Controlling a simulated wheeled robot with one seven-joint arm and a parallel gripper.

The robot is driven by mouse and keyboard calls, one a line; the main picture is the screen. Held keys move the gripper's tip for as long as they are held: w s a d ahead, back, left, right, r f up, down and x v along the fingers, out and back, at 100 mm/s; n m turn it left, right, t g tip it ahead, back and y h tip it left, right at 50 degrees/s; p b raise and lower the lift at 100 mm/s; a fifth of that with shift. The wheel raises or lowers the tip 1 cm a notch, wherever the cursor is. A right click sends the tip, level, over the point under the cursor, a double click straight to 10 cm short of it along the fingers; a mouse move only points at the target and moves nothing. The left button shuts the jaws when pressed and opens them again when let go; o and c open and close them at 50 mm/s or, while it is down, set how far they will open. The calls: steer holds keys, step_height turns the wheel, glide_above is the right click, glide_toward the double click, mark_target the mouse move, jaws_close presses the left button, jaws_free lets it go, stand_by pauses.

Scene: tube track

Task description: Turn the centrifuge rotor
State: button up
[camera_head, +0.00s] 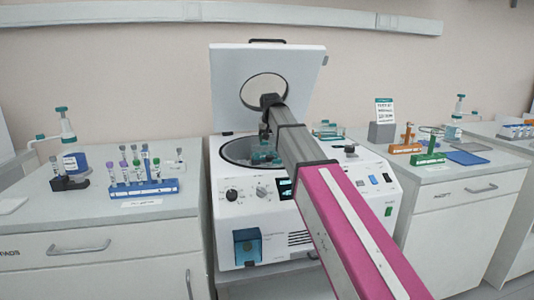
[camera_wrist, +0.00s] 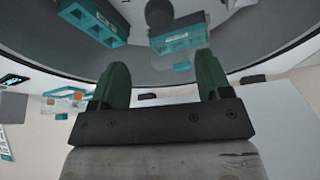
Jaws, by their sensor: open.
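The white centrifuge (camera_head: 335,215) stands in the middle of the head view with its lid (camera_head: 230,85) raised. Its round bowl is partly hidden behind my arm. Teal parts of the rotor (camera_head: 262,155) show inside the bowl. In the wrist view two teal rotor buckets (camera_wrist: 178,42) and a dark round hub (camera_wrist: 159,14) show beyond my fingers. My gripper (camera_wrist: 162,82) is open, with its two green fingers apart and nothing seen between them. One bucket appears beyond the gap; I cannot tell whether the fingers touch it. In the head view my gripper is over the bowl, its fingertips unclear.
A blue rack (camera_head: 150,187) with several capped tubes stands on the left counter, near a dispenser bottle (camera_head: 68,140). Orange and green racks (camera_head: 428,158) and a blue mat (camera_head: 466,157) lie on the right counter. The raised lid stands behind my gripper.

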mark_target(270, 156)
steer(key=x, duration=1.1)
steer(key=shift+r, duration=0.1)
steer(key=c, duration=1.3)
